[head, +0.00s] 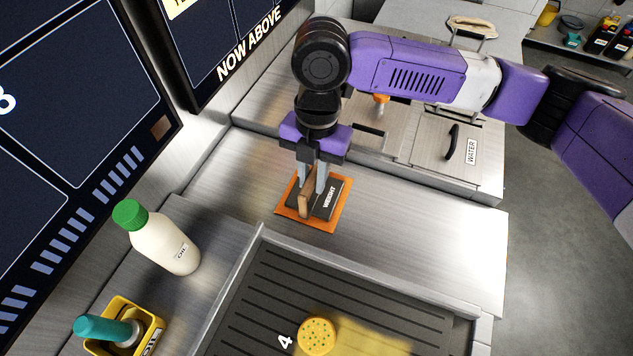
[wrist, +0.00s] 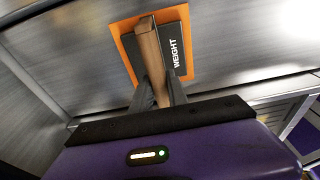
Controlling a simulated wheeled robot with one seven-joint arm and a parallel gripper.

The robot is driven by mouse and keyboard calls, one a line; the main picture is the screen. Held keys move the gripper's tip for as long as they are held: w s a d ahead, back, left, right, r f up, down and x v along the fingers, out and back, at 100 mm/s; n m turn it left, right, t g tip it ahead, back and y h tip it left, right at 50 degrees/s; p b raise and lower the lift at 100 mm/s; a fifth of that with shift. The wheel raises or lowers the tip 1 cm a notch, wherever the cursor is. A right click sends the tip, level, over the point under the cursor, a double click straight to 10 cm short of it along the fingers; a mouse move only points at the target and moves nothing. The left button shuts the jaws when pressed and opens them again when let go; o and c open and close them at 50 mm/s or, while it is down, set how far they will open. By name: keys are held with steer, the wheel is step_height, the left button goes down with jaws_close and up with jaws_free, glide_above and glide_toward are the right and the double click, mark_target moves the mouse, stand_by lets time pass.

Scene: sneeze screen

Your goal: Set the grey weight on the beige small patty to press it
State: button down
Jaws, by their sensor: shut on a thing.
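The grey weight (head: 325,203) is a dark flat block with the word WEIGHT and a brown wooden handle. It lies on an orange mat (head: 326,225) on the steel counter. My gripper (head: 312,190) is shut on the handle; the wrist view also shows the weight (wrist: 174,45), with the fingers on both sides of its handle. I cannot tell any gap between weight and mat. The small patty (head: 316,336), yellow-beige with dark specks, lies on the dark ribbed griddle (head: 345,290) beside a white number 4.
A white oil bottle (head: 163,240) with a green cap stands left of the griddle. A yellow holder (head: 150,335) with a teal-handled tool is at lower left. Steel lids, one labelled WATER (head: 470,152), lie behind. The counter right of the mat is clear.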

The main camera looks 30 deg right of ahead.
steer(key=shift+r, duration=0.15)
steer(key=shift+r+p, duration=2)
steer(key=shift+r, duration=0.45)
